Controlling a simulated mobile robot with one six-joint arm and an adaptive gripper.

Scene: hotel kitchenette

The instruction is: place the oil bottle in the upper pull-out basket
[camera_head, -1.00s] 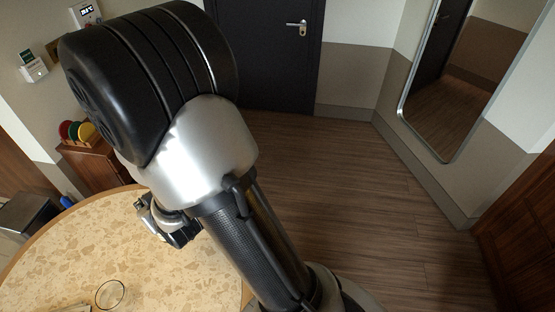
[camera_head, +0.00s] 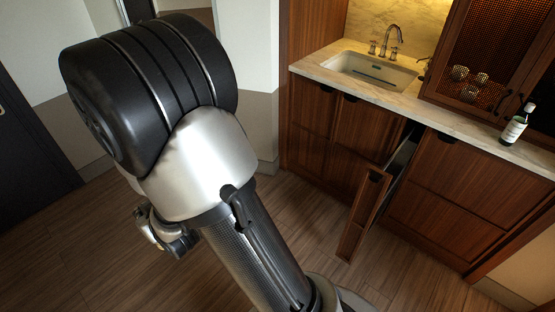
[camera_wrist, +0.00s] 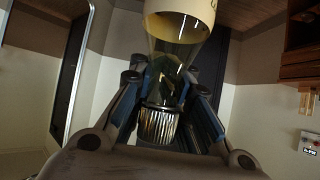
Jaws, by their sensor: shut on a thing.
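My gripper (camera_wrist: 168,85) is shut on the oil bottle (camera_wrist: 178,52) in the wrist view. The bottle is clear glass with a ribbed dark cap toward my palm and a cream band at its far end; the fingers sit on either side of its neck. The head view shows only a bit of my wrist behind my arm, with the held bottle hidden. The pull-out unit (camera_head: 364,212) stands partly open from the lower cabinet, its wooden front jutting into the room. A metal rail shows behind that front; the upper basket inside cannot be made out.
A marble counter (camera_head: 455,118) with a sink (camera_head: 368,70) and tap (camera_head: 387,38) runs above the cabinets. A dark green bottle (camera_head: 515,126) stands at its right, beside a glass-fronted cabinet (camera_head: 490,55) holding glasses. The wood floor before the pull-out is clear.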

